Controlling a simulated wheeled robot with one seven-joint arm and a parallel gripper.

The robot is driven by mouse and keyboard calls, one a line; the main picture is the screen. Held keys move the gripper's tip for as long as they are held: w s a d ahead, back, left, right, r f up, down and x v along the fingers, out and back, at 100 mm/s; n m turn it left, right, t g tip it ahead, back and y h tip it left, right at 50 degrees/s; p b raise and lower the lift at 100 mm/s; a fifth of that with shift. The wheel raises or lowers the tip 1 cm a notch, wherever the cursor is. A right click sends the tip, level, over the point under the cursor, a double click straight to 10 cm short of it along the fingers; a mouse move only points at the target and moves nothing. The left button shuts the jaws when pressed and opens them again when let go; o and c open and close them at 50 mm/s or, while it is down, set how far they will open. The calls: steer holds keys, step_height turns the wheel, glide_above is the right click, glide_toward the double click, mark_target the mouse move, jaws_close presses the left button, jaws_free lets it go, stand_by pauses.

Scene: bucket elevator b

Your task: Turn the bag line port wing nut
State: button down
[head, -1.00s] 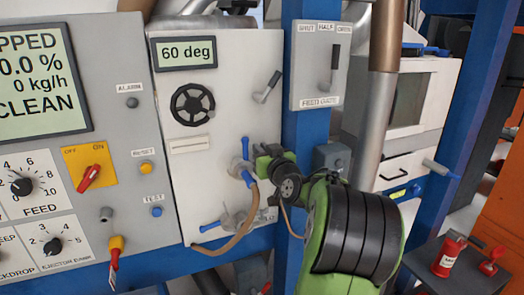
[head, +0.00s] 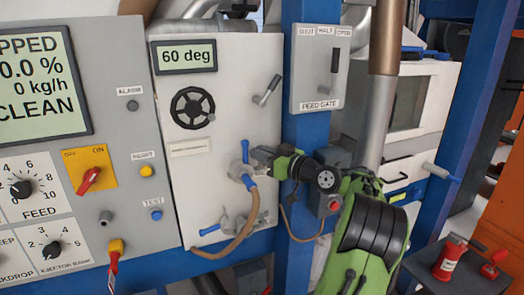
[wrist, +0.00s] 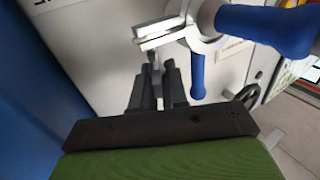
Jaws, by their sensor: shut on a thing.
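The port fitting (head: 238,170) on the pale panel has a silver clamp, blue levers and a brown hose. In the wrist view, its silver clamp (wrist: 178,30) shows large, with blue levers (wrist: 197,75) beside it. My gripper (head: 256,155) is at the right side of this fitting, pointing left. In the wrist view its dark fingers (wrist: 154,72) are close together at the lower edge of the clamp. They are shut on a small grey part there, which seems to be the wing nut (wrist: 153,58); the fingers mostly hide it.
A second fitting with a blue lever (head: 210,230) sits lower on the panel. The brown hose (head: 240,238) loops below my gripper. A blue post (head: 305,130) stands close on the right, with a feed gate box (head: 320,70). A handwheel (head: 192,107) is above.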

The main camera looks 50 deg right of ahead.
steer(key=shift+n+y+p, duration=1)
steer(key=shift+y+p, duration=0.5)
steer(key=shift+p, duration=0.05)
steer(key=c, duration=1.2)
jaws_free()
steer(key=shift+c, duration=0.2)
steer(key=shift+s, duration=0.1)
steer(key=s+d, duration=0.2)
steer(key=s, duration=1.3)
steer(key=shift+s+p, duration=0.25)
steer(key=shift+p, duration=0.1)
